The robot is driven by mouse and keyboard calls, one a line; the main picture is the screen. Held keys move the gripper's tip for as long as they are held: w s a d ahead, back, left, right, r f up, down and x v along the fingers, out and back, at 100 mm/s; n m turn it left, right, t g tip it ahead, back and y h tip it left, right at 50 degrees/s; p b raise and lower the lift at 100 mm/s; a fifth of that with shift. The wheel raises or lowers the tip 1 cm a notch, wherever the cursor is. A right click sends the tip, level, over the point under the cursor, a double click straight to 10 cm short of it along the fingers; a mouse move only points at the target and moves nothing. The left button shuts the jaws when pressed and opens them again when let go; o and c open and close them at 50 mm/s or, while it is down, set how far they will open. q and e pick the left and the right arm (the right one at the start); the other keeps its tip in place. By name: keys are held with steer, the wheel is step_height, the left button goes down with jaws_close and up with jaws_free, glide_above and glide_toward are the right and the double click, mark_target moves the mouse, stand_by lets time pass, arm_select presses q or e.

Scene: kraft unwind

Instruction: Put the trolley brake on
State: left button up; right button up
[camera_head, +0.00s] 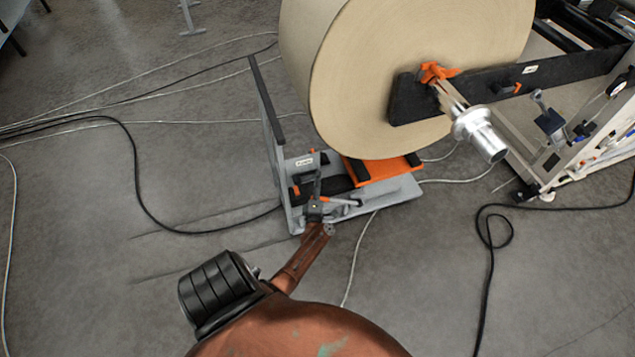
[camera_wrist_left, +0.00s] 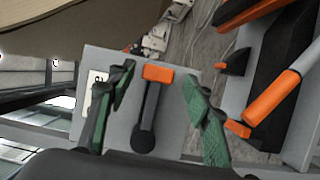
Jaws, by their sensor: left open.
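The trolley (camera_head: 405,193) is a low grey frame with an orange top, under the big paper roll. A short black lever with an orange tip, which looks like the brake lever (camera_wrist_left: 147,116), stands upright against a grey plate (camera_wrist_left: 178,132) in the left wrist view. My left gripper (camera_head: 315,200) is at the trolley's near left end. In the left wrist view its green-padded fingers (camera_wrist_left: 158,84) are open, one on each side of the lever, with gaps visible. The label (camera_wrist_left: 97,100) beside the lever is partly hidden by a finger. My right gripper is not in view.
The kraft roll (camera_head: 370,75) hangs above the trolley on a spindle (camera_head: 480,135). An orange-gripped handle (camera_wrist_left: 272,97) lies right of the lever in the wrist view. A tall grey upright bar (camera_head: 268,105) stands at the left. Cables (camera_head: 140,180) cross the floor.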

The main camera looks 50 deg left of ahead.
arm_select(q)
steer(key=v, duration=1.1)
steer(key=shift+s+d, duration=0.15)
steer(key=shift+s, duration=0.05)
